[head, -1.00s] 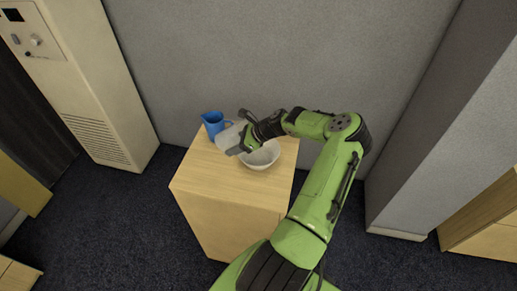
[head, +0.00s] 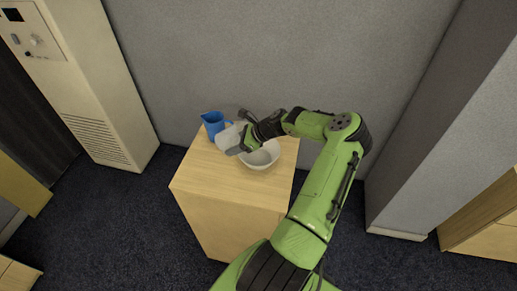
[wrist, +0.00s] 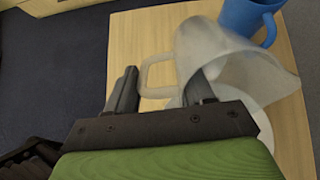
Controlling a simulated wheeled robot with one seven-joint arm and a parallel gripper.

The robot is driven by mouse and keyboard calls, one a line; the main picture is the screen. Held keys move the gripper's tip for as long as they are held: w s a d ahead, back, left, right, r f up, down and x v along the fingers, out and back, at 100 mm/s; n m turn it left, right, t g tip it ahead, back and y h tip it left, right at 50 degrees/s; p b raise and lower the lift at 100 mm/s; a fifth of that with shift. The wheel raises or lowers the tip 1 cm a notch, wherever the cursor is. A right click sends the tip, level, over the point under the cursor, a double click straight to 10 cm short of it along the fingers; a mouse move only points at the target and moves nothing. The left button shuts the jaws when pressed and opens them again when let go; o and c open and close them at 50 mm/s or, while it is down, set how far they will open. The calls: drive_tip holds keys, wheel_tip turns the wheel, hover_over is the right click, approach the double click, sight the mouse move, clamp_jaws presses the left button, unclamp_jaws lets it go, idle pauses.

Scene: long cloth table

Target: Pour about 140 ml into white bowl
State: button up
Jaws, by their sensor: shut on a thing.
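A translucent whitish pitcher (head: 229,138) is held by my gripper (head: 244,142) above the wooden cabinet top, at the upper left of the white bowl. In the wrist view the pitcher (wrist: 228,62) looks tilted, and its handle lies between the dark fingers of my gripper (wrist: 162,86). The white bowl (head: 262,158) stands upright on the cabinet top and is partly covered by the gripper. In the wrist view only part of the bowl (wrist: 263,122) shows behind the pitcher. I cannot make out any liquid in the pitcher, in the bowl or between them.
A blue jug (head: 213,125) stands on the cabinet top (head: 205,178) just left of the pitcher; it also shows in the wrist view (wrist: 246,16). The front of the cabinet top is clear. A grey wall (head: 270,60) rises close behind.

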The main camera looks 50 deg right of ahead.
drive_tip(key=shift+r, duration=0.1)
drive_tip(key=shift+w+a+r+g+h, duration=0.1)
drive_tip(key=shift+w+r+g+h, duration=0.2)
drive_tip(key=shift+g, duration=0.3)
drive_tip(key=shift+w+a+r+g+h, duration=0.15)
drive_tip(key=shift+r+g+h, duration=0.15)
drive_tip(key=shift+g, duration=0.3)
drive_tip(key=w+a+f+g+h, duration=0.2)
drive_tip(key=w+f+g+h, duration=0.1)
drive_tip(key=w+f+g, duration=0.1)
drive_tip(key=shift+w+a+f+g+b, duration=0.35)
drive_tip(key=shift+f+g, duration=0.2)
drive_tip(key=shift+g, duration=0.65)
drive_tip(key=shift+d, duration=0.15)
